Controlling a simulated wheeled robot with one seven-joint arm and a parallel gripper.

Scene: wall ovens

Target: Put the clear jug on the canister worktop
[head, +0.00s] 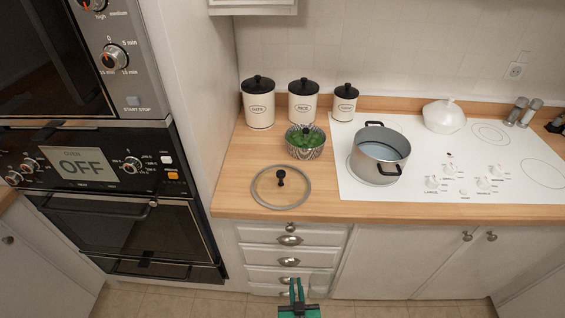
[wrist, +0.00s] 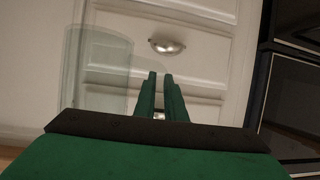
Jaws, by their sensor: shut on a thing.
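The canister worktop (head: 235,185) is the wooden counter with three cream, black-lidded canisters (head: 303,102) along its back wall. My gripper (head: 296,282) is low in front of the drawers, below the worktop's front edge. In the wrist view its two green fingers (wrist: 160,80) are almost together, with a thin gap. The clear jug (wrist: 95,75) shows faintly in the wrist view, just left of the fingers, as a see-through shape. My gripper is shut on it; its handle is hard to make out. I cannot make out the jug in the head view.
A pot (head: 378,155) stands on the white hob (head: 450,160) to the right. Wall ovens (head: 90,165) stand left. Bare wood is left of the lid.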

